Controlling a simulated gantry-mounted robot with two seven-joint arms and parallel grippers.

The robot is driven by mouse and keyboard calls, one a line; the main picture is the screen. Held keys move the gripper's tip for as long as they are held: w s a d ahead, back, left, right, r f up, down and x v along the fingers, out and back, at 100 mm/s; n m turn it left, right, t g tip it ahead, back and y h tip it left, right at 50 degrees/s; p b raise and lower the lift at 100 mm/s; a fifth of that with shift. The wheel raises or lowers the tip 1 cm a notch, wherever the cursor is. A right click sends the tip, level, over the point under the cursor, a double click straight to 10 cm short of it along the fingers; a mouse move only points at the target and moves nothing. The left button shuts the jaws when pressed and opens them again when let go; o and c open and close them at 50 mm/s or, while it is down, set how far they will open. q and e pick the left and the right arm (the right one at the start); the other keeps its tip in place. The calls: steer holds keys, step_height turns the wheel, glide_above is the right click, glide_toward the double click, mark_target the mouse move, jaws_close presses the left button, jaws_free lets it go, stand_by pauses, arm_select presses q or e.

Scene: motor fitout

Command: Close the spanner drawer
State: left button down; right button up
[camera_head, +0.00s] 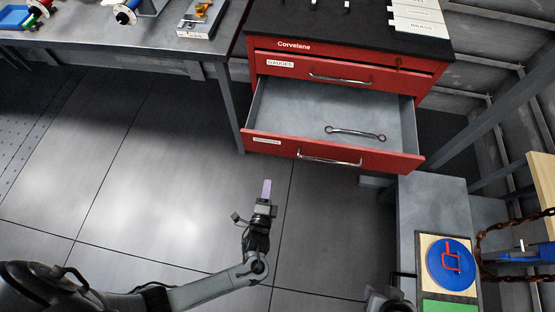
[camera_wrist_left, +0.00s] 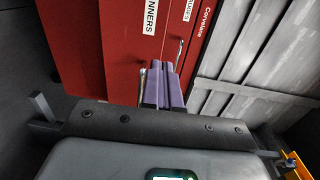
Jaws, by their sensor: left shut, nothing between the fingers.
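The spanner drawer (camera_head: 228,0) is not marked here by its cabinet top but by its red front (camera_head: 385,160), which stands pulled out below the closed gauges drawer (camera_head: 360,75). A spanner (camera_head: 355,132) lies on its grey floor. The front has a metal handle (camera_head: 330,159). In the left wrist view, the spanner drawer's front (camera_wrist_left: 125,50) shows part of its label, with the handle (camera_wrist_left: 142,85) beside the fingers. My left gripper (camera_head: 267,188) is shut and empty, in front of and apart from the drawer; its purple fingers also show in the left wrist view (camera_wrist_left: 163,88).
A workbench (camera_head: 130,35) stands left of the red cabinet. A low grey surface (camera_head: 435,210) at the right bears a board with a blue disc (camera_head: 450,264). A rusty chain (camera_head: 483,250) is beside it. The floor before the drawer is clear.

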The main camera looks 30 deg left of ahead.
arm_select(q)
steer(key=w+d+f+b, duration=0.1)
steer(key=w+f+b, duration=0.2)
steer(key=b, duration=0.5)
glide_toward(283, 142)
steer(key=shift+t, duration=0.4)
steer(key=x, duration=0.2)
steer(key=f+x, duration=0.1)
steer(key=x, duration=0.2)
steer(key=shift+w+a+f, duration=0.1)
steer(key=shift+w+a, duration=0.3)
steer(key=shift+w, duration=0.45)
arm_select(e)
step_height(283, 142, down, 10)
steer(key=shift+a+f, duration=0.15)
steer(key=shift+f, duration=0.05)
steer(key=shift+w, duration=0.1)
